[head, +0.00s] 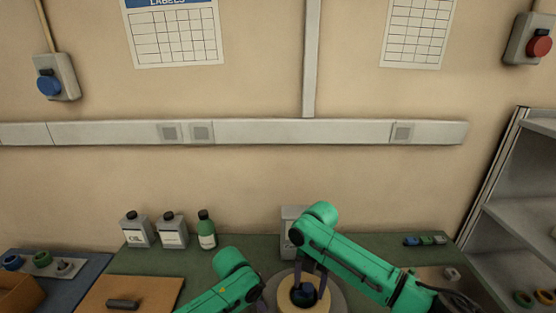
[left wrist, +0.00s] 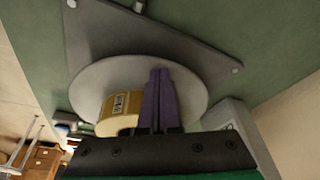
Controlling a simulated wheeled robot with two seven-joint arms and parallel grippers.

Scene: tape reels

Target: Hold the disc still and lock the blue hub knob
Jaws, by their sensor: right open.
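The grey disc (head: 338,300) is at the bottom edge of the head view, with a tan roll (head: 286,290) on it. The dark blue hub knob (head: 303,294) is in the roll's centre. My right gripper (head: 307,282) is open, its fingers coming down on either side of the knob; contact cannot be told. My left gripper (left wrist: 158,100) shows purple fingers close together at the rim of the disc (left wrist: 100,82) in the left wrist view. Whether they grip the rim cannot be told. The labelled yellow roll (left wrist: 118,112) shows beside them; the knob is hidden there.
Two grey bottles (head: 136,232) and a green bottle (head: 206,232) stand at the back left of the green bench. A grey box (head: 291,222) stands behind the disc. A brown board (head: 145,291) with a dark cylinder (head: 123,304) lies left. Shelving (head: 520,215) is at right.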

